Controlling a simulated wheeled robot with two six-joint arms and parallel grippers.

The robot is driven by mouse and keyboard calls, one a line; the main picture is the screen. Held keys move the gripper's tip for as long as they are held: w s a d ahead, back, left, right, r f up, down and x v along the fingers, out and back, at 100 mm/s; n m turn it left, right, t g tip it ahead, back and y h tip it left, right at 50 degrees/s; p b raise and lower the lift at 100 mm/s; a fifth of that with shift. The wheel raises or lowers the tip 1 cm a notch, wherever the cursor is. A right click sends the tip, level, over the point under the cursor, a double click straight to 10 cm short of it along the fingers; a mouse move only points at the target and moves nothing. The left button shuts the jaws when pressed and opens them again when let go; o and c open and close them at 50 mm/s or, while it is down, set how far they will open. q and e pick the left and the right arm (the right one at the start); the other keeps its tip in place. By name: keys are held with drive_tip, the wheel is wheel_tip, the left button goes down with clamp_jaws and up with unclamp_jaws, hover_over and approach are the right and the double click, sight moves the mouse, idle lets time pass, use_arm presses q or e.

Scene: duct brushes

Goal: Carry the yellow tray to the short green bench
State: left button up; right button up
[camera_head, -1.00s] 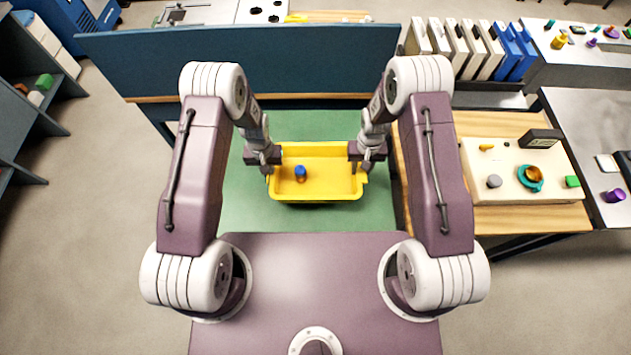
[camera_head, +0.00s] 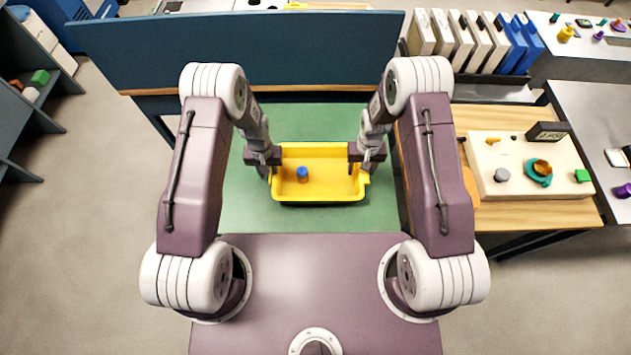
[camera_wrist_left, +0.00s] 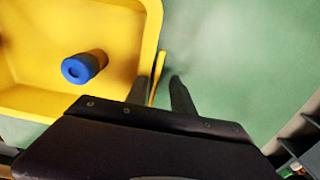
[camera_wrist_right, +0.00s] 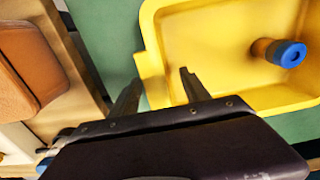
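The yellow tray (camera_head: 335,178) sits on a green surface (camera_head: 240,205) in front of me, with a small blue-topped cylinder (camera_head: 302,174) inside it. My left gripper (camera_head: 266,172) is at the tray's left end. In the left wrist view its fingers stand apart, on either side of the tray's thin yellow end handle (camera_wrist_left: 158,72). My right gripper (camera_head: 361,170) is at the right end. In the right wrist view its fingers are also apart, with the tray's end lug (camera_wrist_right: 151,78) between them. Neither gripper visibly squeezes the tray.
A blue panel (camera_head: 240,55) stands behind the green surface. A wooden table (camera_head: 560,212) on the right carries a cream board (camera_head: 520,182) with several small items. Binders (camera_head: 480,40) stand at the back right. Shelves (camera_head: 25,125) are at the left, with bare floor before them.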

use_arm(q)
wheel_tip(320, 180, up, 12)
use_arm(e)
wheel_tip(320, 180, up, 12)
idle(0.7)
drive_tip(key=shift+d, duration=0.1)
idle(0.3)
